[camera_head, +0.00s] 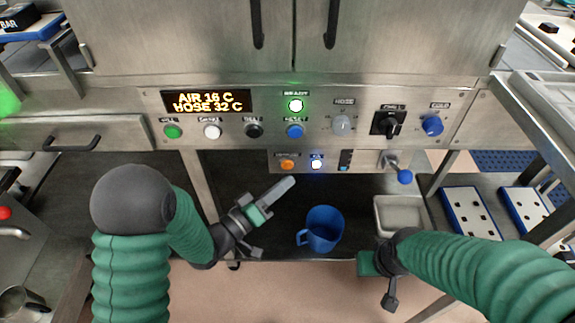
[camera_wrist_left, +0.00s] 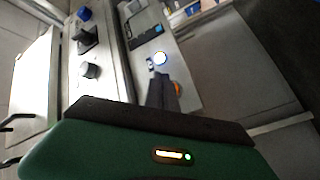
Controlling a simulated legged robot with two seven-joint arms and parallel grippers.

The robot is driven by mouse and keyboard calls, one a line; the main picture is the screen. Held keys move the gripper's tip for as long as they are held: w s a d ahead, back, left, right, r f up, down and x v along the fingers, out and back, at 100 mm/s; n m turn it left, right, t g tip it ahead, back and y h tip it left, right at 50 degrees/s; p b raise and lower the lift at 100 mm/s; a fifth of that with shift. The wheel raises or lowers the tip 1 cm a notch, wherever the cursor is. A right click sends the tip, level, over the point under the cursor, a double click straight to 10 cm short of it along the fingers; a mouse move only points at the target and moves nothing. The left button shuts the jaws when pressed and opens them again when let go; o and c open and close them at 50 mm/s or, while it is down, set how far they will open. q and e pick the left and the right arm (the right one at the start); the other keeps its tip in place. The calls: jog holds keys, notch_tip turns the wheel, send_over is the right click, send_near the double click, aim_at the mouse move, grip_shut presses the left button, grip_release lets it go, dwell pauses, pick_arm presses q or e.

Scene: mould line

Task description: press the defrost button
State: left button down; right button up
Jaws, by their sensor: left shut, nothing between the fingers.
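An orange button (camera_head: 287,164) sits on the small lower panel under the main control panel. Its label is too small to read surely, so I cannot confirm that it is the defrost button. My left gripper (camera_head: 291,181) is shut and empty, its tips just below and in front of the orange button; I cannot tell whether they touch.
The main panel (camera_head: 365,105) carries a display reading AIR 16 C, HOSE 32 C, several buttons and knobs. A blue-knobbed lever (camera_head: 404,176) sticks out at the lower panel's right. A blue mug (camera_head: 323,228) and a metal tray (camera_head: 402,214) stand on the dark shelf below.

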pick_arm(q)
jog(key=shift+w, duration=0.95)
jog(key=shift+r, duration=0.1)
dwell(1.2)
jog(key=shift+w, duration=0.35)
jog(key=shift+w+p, duration=0.3)
jog(key=shift+w, duration=0.15)
dwell(0.5)
jog(key=shift+s, duration=0.85)
